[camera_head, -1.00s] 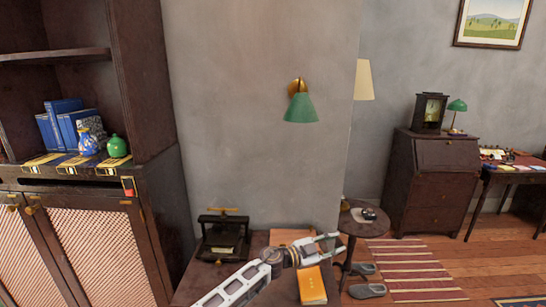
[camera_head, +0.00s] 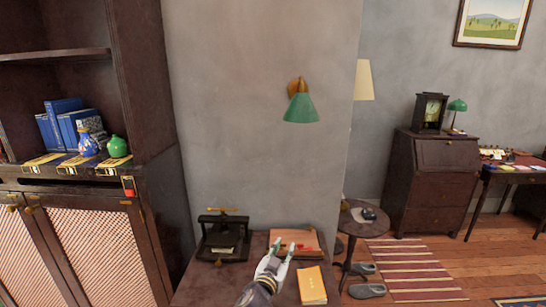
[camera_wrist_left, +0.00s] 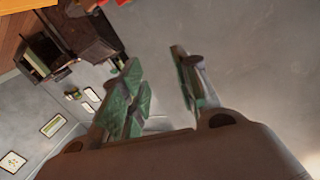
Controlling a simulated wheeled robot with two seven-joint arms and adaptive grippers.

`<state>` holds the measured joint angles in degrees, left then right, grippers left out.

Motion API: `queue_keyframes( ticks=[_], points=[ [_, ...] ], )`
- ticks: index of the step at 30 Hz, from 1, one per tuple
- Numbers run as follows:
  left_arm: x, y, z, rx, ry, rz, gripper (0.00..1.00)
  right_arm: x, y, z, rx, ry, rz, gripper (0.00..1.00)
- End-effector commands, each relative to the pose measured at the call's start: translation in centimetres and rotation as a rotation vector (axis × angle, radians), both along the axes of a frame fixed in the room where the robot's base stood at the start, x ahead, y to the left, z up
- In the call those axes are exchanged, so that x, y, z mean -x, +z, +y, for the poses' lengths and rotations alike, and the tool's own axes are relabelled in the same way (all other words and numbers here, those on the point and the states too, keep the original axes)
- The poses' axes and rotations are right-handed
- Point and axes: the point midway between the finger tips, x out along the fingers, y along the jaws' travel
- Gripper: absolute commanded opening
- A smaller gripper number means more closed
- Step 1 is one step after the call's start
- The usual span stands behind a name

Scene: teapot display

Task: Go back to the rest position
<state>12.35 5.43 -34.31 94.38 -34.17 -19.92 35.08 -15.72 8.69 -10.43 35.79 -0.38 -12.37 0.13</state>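My left gripper (camera_head: 283,248) shows at the bottom middle of the head view, above the small dark table (camera_head: 205,285). Its fingers point up and away. In the left wrist view its two green-padded fingers (camera_wrist_left: 160,95) stand apart with nothing between them, so it is open and empty. My right gripper is in neither view.
A red-brown book (camera_head: 308,238), a yellow book (camera_head: 312,286) and a black press (camera_head: 224,238) are on the table. A cabinet (camera_head: 150,215) with a blue-and-white vase (camera_head: 88,143) and a green jar (camera_head: 117,147) stands left. A round side table (camera_head: 365,229) stands right.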

Motion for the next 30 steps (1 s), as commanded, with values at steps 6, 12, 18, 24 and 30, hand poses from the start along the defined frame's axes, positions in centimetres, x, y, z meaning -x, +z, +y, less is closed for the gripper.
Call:
queue_keyframes(
  ticks=[6,12,18,24,30],
  points=[
    [2.4,-2.9,5.3,0.005,0.137,0.156,0.31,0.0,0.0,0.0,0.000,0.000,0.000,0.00],
    [5.5,-5.7,9.8,-0.006,0.236,0.309,0.31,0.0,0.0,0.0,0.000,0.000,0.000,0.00],
    [9.6,-8.4,13.9,-0.028,0.308,0.473,0.31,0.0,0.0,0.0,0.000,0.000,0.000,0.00],
    [14.4,-10.6,17.5,-0.059,0.355,0.640,0.31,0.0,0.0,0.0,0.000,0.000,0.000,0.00],
    [20.0,-12.2,20.5,-0.095,0.373,0.809,0.31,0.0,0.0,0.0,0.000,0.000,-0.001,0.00]
  ],
)
